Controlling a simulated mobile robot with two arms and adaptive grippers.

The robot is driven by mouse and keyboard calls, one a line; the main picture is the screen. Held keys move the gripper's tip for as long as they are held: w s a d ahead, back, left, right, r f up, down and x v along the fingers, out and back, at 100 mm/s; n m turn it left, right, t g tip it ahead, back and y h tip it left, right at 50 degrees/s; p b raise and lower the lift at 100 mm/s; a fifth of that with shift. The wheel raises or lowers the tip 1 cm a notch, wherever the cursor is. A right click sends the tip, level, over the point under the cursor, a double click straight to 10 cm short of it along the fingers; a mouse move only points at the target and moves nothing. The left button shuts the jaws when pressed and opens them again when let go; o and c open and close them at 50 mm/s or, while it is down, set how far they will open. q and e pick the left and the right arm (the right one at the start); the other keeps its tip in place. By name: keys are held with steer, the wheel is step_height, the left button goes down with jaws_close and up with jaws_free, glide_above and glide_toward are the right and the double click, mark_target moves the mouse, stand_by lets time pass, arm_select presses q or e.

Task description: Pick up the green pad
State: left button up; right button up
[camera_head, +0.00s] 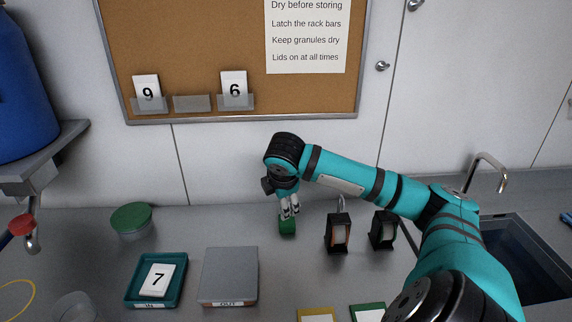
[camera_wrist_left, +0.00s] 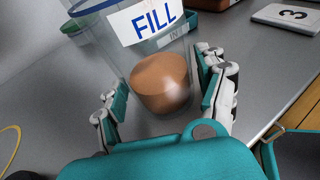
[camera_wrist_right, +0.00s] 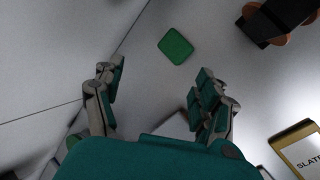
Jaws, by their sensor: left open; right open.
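The green pad (camera_head: 287,228) sits on the grey counter near the back wall, just below my right gripper (camera_head: 290,208) in the head view. In the right wrist view the green pad (camera_wrist_right: 175,46) lies beyond the open fingers (camera_wrist_right: 155,78), a little right of their middle, with nothing between the fingers. My left gripper (camera_wrist_left: 162,82) shows only in the left wrist view. It is open, with its fingers either side of a clear container (camera_wrist_left: 180,60) labelled FILL that has a brown rounded mass in it. I cannot tell if they touch it.
Two dark holders (camera_head: 338,233) (camera_head: 383,229) stand right of the pad. A grey box (camera_head: 229,275), a teal tray (camera_head: 129,294) with a card 7 and a green-lidded container (camera_head: 132,220) are to the left. A sink (camera_head: 530,262) is at the right.

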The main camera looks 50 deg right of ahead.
steer(key=n, duration=1.3)
glide_above(287, 220)
steer(key=s+a, duration=0.1)
steer(key=a, duration=0.1)
step_height(287, 220, down, 7)
steer(key=shift+s+f, duration=0.1)
steer(key=shift+f, duration=0.05)
steer(key=x, duration=0.5)
steer(key=shift+s+f, duration=0.2)
steer(key=shift+s, duration=0.2)
steer(key=c, duration=1.1)
step_height(287, 220, up, 10)
steer(key=shift+r, duration=0.1)
